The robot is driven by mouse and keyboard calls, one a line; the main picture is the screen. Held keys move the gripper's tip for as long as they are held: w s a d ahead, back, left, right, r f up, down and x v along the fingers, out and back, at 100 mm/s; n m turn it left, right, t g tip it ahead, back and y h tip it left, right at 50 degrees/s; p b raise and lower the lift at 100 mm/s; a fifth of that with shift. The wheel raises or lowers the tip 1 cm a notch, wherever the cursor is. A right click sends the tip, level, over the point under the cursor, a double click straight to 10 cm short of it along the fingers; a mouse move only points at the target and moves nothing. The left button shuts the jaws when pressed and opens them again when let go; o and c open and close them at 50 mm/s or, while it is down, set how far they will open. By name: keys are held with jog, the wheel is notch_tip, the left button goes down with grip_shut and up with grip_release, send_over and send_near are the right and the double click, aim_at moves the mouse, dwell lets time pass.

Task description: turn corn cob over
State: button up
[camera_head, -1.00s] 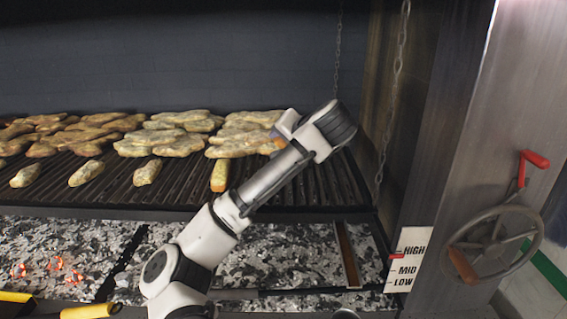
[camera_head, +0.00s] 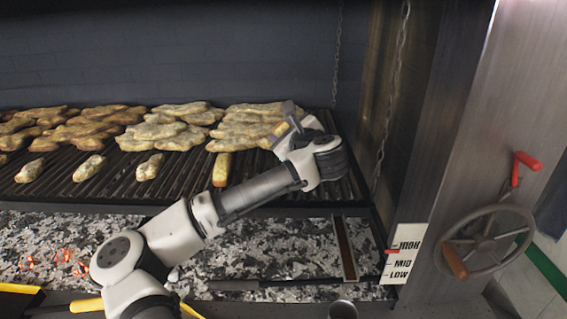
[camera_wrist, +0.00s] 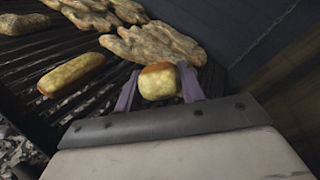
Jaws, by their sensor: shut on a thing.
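My gripper (camera_head: 283,130) is at the right end of the grill, pointing toward the back. In the wrist view the gripper (camera_wrist: 158,90) is shut on a short yellow corn cob (camera_wrist: 158,80), with a purple-grey finger on each side and a browned patch on the cob's upper end. In the head view only a small part of this held cob (camera_head: 280,129) shows. I cannot tell whether it touches the grate. A second yellow cob (camera_head: 222,170) lies on the grate to the left, and also shows in the wrist view (camera_wrist: 72,74).
Piles of flat browned pieces (camera_head: 180,128) cover the back of the grate (camera_head: 120,180). Small pale pieces (camera_head: 150,167) lie along the front, with bare bars between them. A chain (camera_head: 388,110) and side wall stand close on the right. Ash and coals (camera_head: 280,250) lie below.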

jog(key=shift+a+r+m+h, duration=0.15)
jog(key=shift+m+h, duration=0.25)
jog(key=shift+m, duration=0.7)
jog(key=m+h, duration=0.1)
jog(key=m, duration=0.2)
jog(key=shift+w+r+m+t+h, duration=0.1)
jog(key=shift+m+t+h, duration=0.2)
jog(key=shift+m+h, duration=0.1)
jog(key=m+h, duration=0.1)
jog(key=m, duration=0.1)
jog(key=m+h, duration=0.1)
jog(key=m, duration=0.2)
jog(key=shift+w+a+r+h, duration=0.1)
jog(key=shift+r+h, duration=0.1)
jog(key=shift+h, duration=0.1)
jog(key=f, duration=0.1)
jog(key=w+f+b, duration=0.2)
jog(key=f, duration=0.1)
jog(key=shift+w+f, duration=0.1)
jog(key=shift+f+b, duration=0.45)
jog(key=shift+f, duration=0.05)
jog(key=o, duration=0.6)
jog(key=shift+c, duration=0.2)
jog(key=o, duration=0.6)
jog(key=shift+c, duration=0.2)
jog(key=shift+r, duration=0.1)
